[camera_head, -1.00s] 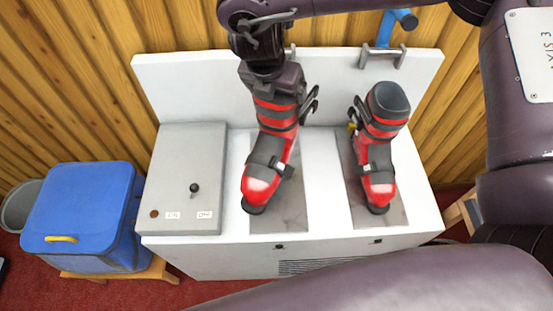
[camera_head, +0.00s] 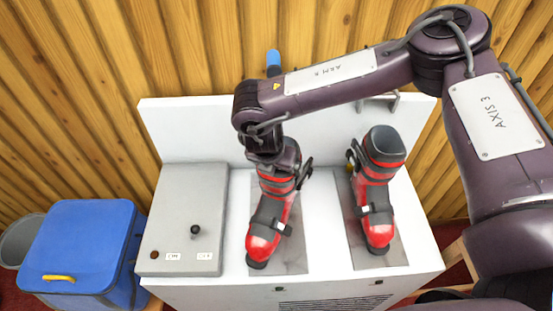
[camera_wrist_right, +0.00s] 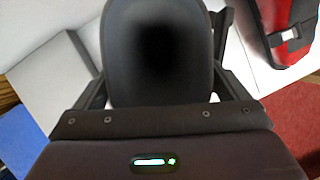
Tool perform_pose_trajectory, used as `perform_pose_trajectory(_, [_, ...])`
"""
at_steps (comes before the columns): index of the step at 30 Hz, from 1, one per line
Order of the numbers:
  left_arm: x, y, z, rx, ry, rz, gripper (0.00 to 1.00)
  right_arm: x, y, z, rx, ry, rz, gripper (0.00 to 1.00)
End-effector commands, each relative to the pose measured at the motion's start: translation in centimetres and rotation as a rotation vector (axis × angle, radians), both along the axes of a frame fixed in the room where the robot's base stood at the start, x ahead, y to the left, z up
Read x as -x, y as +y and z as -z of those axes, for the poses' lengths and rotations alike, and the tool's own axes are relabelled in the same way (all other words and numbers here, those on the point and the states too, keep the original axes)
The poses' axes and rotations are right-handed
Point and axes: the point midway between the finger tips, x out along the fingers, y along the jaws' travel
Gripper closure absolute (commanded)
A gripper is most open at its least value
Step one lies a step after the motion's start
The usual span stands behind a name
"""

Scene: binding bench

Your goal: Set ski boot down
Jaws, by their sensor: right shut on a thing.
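A red and black ski boot (camera_head: 268,222) is over the left grey plate (camera_head: 292,255) of the white bench, upright with its toe towards the front. My right gripper (camera_head: 275,168) is shut on the boot's upper cuff from above. In the right wrist view the boot's dark open top (camera_wrist_right: 155,55) sits between the fingers. I cannot tell whether its sole touches the plate. A matching boot (camera_head: 377,190) stands on the right plate (camera_head: 397,255). My left gripper is out of view.
A grey control box (camera_head: 182,225) with a black knob is on the bench's left end. A blue lidded bin (camera_head: 80,245) stands left of the bench. The bench's back panel (camera_head: 190,125) and a wooden wall (camera_head: 200,50) are behind. A bracket (camera_head: 378,101) is on the panel.

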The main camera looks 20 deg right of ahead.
Motion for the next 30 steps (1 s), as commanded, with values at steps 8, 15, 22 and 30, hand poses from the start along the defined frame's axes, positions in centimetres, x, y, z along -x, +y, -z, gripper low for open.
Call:
perform_pose_trajectory(8, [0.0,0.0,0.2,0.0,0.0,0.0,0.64,0.0,0.0,0.2,0.0,0.0,0.0,0.0])
perform_pose_trajectory(15, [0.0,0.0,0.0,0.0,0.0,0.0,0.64,0.0,0.0,0.0,0.0,0.0,0.0,0.0])
perform_pose_trajectory(22, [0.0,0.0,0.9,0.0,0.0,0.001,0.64,0.7,0.7,-2.3,-0.002,-0.004,-0.002,0.0])
perform_pose_trajectory(30, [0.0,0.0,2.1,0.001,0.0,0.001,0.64,2.4,2.2,-8.1,-0.001,-0.007,-0.004,0.0])
